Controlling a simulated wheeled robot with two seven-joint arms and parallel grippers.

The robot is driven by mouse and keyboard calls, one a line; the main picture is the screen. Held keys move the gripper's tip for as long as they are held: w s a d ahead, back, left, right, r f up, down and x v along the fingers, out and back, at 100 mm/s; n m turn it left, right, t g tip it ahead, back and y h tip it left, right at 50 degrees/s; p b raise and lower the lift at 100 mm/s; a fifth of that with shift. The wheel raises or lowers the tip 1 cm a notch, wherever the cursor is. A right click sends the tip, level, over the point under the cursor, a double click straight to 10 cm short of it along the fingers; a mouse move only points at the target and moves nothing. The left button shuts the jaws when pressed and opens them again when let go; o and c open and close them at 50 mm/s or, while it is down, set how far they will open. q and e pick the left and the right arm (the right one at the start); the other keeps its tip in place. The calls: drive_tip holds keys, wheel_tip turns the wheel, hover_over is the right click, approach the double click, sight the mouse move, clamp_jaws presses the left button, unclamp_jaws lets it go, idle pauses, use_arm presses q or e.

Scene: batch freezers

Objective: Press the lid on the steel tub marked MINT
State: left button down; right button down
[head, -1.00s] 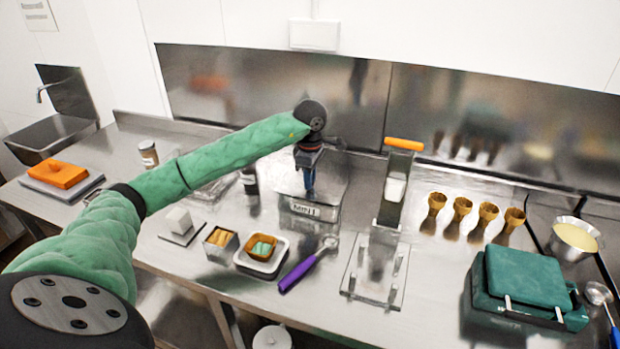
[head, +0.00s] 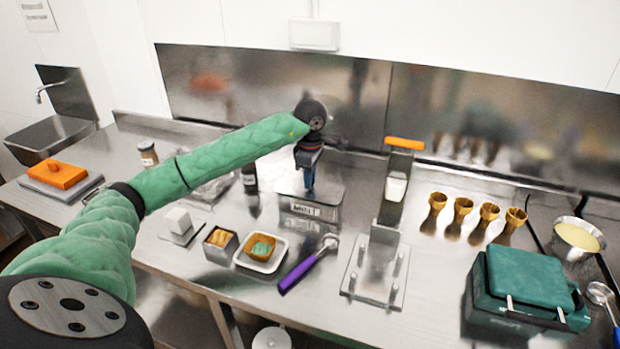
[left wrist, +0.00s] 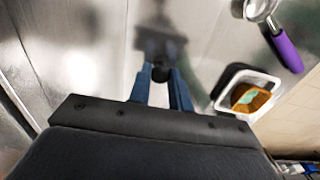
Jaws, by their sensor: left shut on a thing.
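The steel tub (head: 313,210) with the MINT label on its front stands on the counter in the middle of the head view. A flat steel lid (head: 329,193) lies over its top; I cannot tell whether its rim is fully seated. My left gripper (head: 309,187) points down at the lid from above. In the left wrist view, its blue fingers (left wrist: 160,82) are shut on the lid's black knob (left wrist: 161,73), and the shiny lid below mirrors them. The fingers hide part of the lid in the head view. My right gripper is not in view.
In front lie a purple-handled scoop (head: 300,272) and a white dish (head: 262,264) holding a waffle cup. A clear stand (head: 375,285) is to the right, below an orange-handled steel piece (head: 404,144). A dark bottle (head: 249,180) stands close left of the tub.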

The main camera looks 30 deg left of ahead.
use_arm(q)
drive_tip(key=shift+b, duration=0.3)
idle(0.6)
drive_tip(key=shift+f+b, duration=0.2)
drive_tip(key=shift+b, duration=0.6)
idle(0.9)
idle(0.3)
drive_tip(key=c, duration=0.7)
unclamp_jaws()
drive_tip(key=shift+r, duration=0.1)
drive_tip(key=shift+r+p, duration=0.95)
drive_tip(key=shift+r, duration=2.45)
